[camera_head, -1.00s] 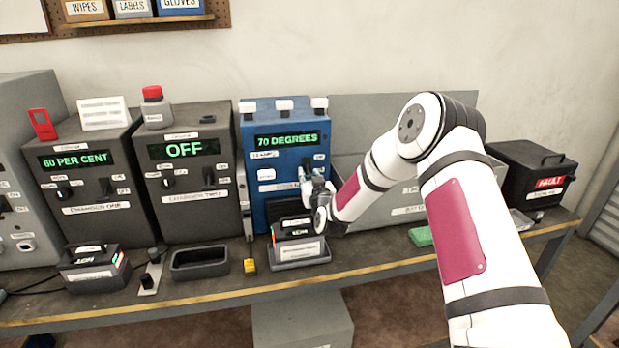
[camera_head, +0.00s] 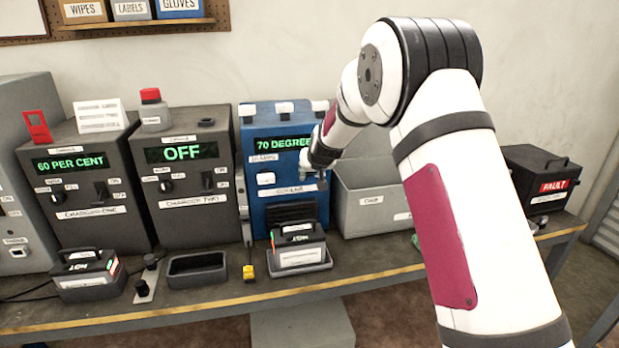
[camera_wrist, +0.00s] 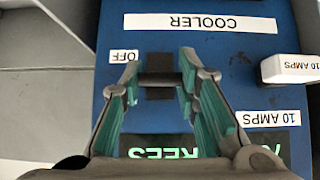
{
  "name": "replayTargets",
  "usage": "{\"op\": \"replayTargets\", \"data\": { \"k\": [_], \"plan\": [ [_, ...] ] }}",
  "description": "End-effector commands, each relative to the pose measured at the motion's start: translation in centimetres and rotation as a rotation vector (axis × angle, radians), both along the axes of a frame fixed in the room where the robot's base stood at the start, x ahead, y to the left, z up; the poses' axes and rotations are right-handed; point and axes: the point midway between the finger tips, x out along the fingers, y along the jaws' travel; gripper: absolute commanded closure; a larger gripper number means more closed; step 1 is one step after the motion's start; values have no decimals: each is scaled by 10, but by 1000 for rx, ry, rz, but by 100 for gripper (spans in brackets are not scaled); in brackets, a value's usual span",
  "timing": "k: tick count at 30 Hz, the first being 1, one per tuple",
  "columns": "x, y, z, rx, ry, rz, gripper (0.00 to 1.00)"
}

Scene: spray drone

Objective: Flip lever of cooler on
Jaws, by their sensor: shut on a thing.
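The blue cooler (camera_head: 252,195) stands on the bench, its green display reading 70 DEGREES. My gripper (camera_head: 320,168) is at the upper right of its front panel. The wrist view shows the panel upside down, with the COOLER nameplate (camera_wrist: 200,22) and an OFF label (camera_wrist: 123,56). There my gripper (camera_wrist: 160,82) has its two fingers shut on the small dark lever (camera_wrist: 160,79), one on each side. The OFF label is just beside the left finger. No ON label is readable for this lever. My arm hides the display's right end in the head view.
A battery (camera_head: 298,255) sits in a tray in front of the cooler. A grey chest (camera_head: 375,200) stands right of the cooler, and charger two (camera_head: 190,225) stands left, reading OFF.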

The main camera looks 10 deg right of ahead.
Motion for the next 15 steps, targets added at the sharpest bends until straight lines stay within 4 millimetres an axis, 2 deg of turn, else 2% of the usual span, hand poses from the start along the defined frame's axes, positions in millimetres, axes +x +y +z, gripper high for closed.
{"op": "replayTargets", "data": {
  "k": [15],
  "plan": [
    [3, 0, 6, -2, 157, 1, 99]
  ]
}}
